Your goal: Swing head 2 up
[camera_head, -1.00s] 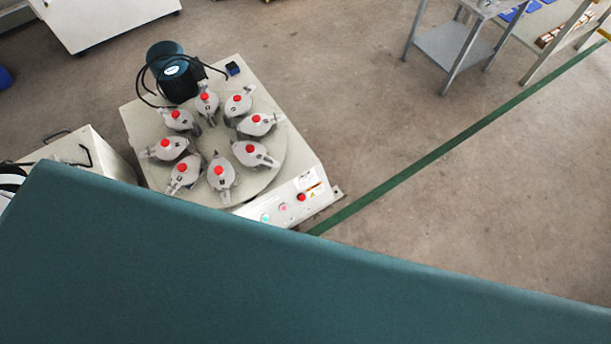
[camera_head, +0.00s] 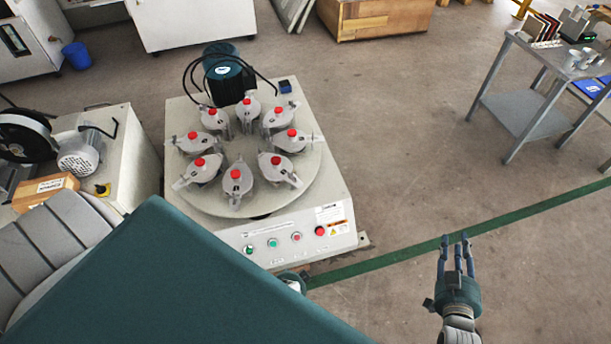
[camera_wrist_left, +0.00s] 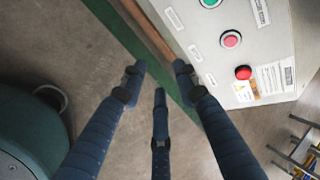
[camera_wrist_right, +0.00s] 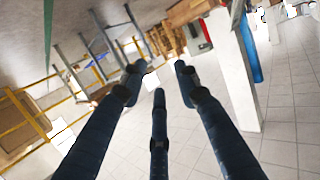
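The polishing machine (camera_head: 338,205) stands left of centre in the head view. Its round plate (camera_head: 262,203) carries a ring of several grey heads, each with a red knob, such as the front one (camera_head: 237,184). All look lowered onto the plate; their numbers are too small to read. My right gripper (camera_head: 457,245) is open and empty, right of the machine and well apart from it. It also shows in the right wrist view (camera_wrist_right: 160,80). My left gripper (camera_wrist_left: 160,85) is open and empty beside the machine's button panel (camera_wrist_left: 228,50); its fingers are hidden in the head view.
A dark motor (camera_head: 226,75) with cables stands behind the plate. A cabinet with a small motor (camera_head: 82,155) is at left. A grey metal table (camera_head: 525,105) is at back right. Open floor lies between.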

